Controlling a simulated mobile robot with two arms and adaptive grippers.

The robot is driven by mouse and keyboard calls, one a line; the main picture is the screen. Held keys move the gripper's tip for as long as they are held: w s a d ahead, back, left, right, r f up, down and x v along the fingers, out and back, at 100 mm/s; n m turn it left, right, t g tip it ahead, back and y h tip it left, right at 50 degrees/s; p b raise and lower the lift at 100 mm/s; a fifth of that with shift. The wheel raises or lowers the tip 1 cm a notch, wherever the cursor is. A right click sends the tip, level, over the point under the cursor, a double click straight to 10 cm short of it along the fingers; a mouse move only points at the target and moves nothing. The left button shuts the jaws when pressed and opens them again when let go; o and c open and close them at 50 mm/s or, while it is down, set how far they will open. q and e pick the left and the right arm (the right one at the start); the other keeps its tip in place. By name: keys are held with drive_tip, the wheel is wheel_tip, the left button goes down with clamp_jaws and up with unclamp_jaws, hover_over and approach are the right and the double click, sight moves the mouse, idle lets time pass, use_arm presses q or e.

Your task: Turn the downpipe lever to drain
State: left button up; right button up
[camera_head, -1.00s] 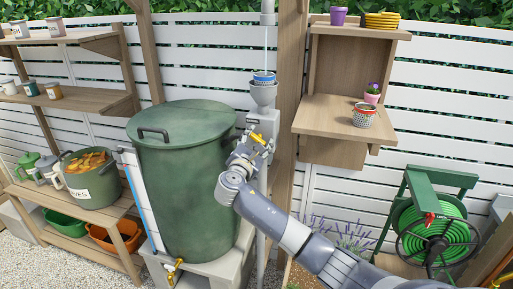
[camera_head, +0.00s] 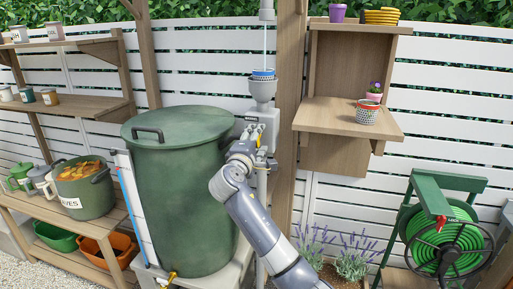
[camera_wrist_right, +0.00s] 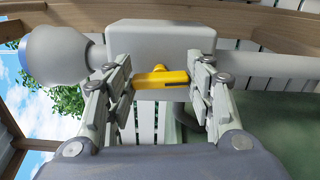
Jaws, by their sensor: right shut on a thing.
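The yellow downpipe lever (camera_head: 258,141) sits on the front of the grey diverter box (camera_head: 267,122), beside the barrel's upper right. My right gripper (camera_head: 255,144) is at the lever and mostly covers it. In the right wrist view the lever (camera_wrist_right: 162,79) lies between the fingertips of my right gripper (camera_wrist_right: 160,82), which is shut on it. There the grey box (camera_wrist_right: 160,42) fills the space just beyond the lever. The grey downpipe and funnel (camera_head: 262,90) stand above the box, with a thin stream above the funnel. My left gripper is not in view.
The large green rain barrel (camera_head: 182,200) stands close left of my right arm. A wooden shelf unit (camera_head: 345,117) with pots is on the right. Lavender (camera_head: 352,258) and a green hose reel (camera_head: 440,240) are at the lower right. A wooden post (camera_head: 288,90) rises behind.

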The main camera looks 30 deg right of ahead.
drive_tip(key=shift+f+m+b, duration=0.1)
drive_tip(key=shift+m+b, duration=0.3)
drive_tip(key=shift+m, duration=0.2)
drive_tip(key=o, duration=1.1)
drive_tip(key=shift+c, duration=0.2)
drive_tip(key=v, duration=1.2)
